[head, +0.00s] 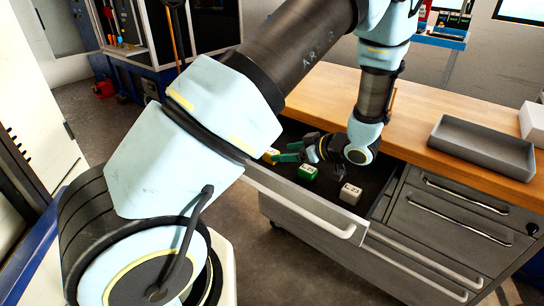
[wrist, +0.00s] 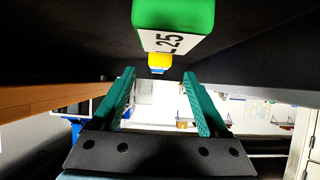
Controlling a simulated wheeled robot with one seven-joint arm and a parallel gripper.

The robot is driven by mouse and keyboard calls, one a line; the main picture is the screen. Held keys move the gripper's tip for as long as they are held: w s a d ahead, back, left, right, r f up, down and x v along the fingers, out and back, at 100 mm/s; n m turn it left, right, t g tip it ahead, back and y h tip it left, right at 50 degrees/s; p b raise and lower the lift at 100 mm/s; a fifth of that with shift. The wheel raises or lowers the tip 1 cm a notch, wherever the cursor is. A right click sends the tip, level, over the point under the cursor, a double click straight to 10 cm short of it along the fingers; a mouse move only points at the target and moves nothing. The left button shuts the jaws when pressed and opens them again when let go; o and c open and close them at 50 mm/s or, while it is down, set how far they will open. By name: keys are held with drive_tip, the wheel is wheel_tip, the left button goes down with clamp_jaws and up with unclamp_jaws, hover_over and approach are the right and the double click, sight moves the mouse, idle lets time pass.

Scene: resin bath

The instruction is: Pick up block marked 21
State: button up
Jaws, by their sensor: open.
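In the head view, an open drawer (head: 300,205) holds a yellow block (head: 270,154), a green block (head: 307,172) and a white block (head: 350,193). In the wrist view, the green block (wrist: 172,18) carries a label that reads 25, and the yellow block (wrist: 159,62) is beyond it. I cannot read 21 on any block; the yellow block's label is too small to tell. My gripper (head: 282,152) is low at the drawer, pointing left, near the yellow and green blocks. Its green fingers (wrist: 159,76) are spread apart with nothing held between them.
A wooden worktop (head: 440,122) runs above the drawer cabinet, with a grey tray (head: 482,145) on it at the right. The drawer's front wall and handle (head: 345,232) stand on the near side. Dark drawer floor is free around the blocks.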

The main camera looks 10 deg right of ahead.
sight(273, 152)
drive_tip(key=x, duration=0.5)
drive_tip(key=shift+w+r+p, duration=0.1)
drive_tip(key=shift+p, duration=0.25)
drive_tip(key=shift+c, duration=0.4)
clamp_jaws()
